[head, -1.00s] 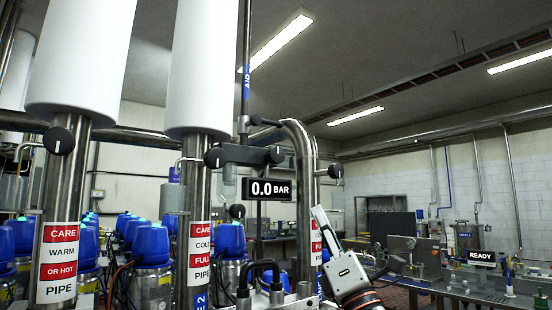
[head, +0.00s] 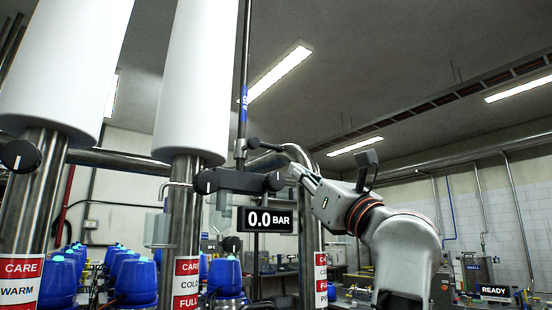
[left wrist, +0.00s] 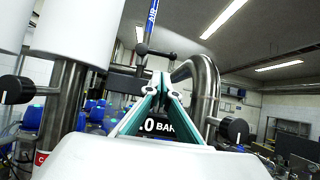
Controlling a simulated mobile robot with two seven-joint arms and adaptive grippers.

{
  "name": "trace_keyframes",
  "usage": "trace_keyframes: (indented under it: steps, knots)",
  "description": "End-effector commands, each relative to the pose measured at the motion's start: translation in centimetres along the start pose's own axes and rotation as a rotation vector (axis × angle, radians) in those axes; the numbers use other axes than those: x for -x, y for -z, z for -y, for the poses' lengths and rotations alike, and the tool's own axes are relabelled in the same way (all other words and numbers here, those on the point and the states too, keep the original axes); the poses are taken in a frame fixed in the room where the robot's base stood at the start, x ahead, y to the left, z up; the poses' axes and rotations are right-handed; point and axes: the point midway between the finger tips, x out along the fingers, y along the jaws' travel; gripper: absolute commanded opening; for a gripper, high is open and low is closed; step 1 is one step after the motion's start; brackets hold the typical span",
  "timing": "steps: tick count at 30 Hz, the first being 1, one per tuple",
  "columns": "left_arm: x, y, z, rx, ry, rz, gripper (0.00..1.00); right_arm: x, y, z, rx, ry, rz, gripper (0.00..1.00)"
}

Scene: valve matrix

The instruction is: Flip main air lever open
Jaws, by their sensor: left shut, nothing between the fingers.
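The thin upright air pipe (head: 242,100) carries a blue AIR label. A black lever (head: 267,146) sits on this pipe above a black valve block and sticks out to the right. It also shows in the left wrist view (left wrist: 158,52), just above the fingertips. My left gripper (head: 296,172) is shut and empty. Its fingertips are just right of the block's right knob and below the lever's free end; I cannot tell whether they touch anything. In the left wrist view its fingers (left wrist: 160,84) meet in front of the block. My right gripper is not in view.
The black valve block (head: 236,182) has round knobs. A 0.0 BAR display (head: 267,219) hangs below it. Thick steel pipes with white sleeves (head: 195,80) stand left. A bent steel pipe (head: 296,152) is close behind my gripper. Blue-topped canisters (head: 130,283) stand lower left.

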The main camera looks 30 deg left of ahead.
Motion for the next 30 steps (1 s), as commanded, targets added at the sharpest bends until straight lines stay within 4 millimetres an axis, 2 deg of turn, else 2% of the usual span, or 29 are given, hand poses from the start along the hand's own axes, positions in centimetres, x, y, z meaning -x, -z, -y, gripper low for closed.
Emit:
trace_keyframes:
  steps: [5,15,21,30]
  knots:
    - [-0.9,-0.1,0.0,-0.002,-0.002,0.001,0.0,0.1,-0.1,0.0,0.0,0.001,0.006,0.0]
    - [-6.5,-0.2,-0.1,-0.003,-0.003,0.002,0.0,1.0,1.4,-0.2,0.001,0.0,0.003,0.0]
    - [-9.1,-0.1,0.0,-0.003,-0.001,0.001,0.0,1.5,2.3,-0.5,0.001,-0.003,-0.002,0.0]
    - [-10.0,0.0,0.0,-0.002,0.0,0.001,0.0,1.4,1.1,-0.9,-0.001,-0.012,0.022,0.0]
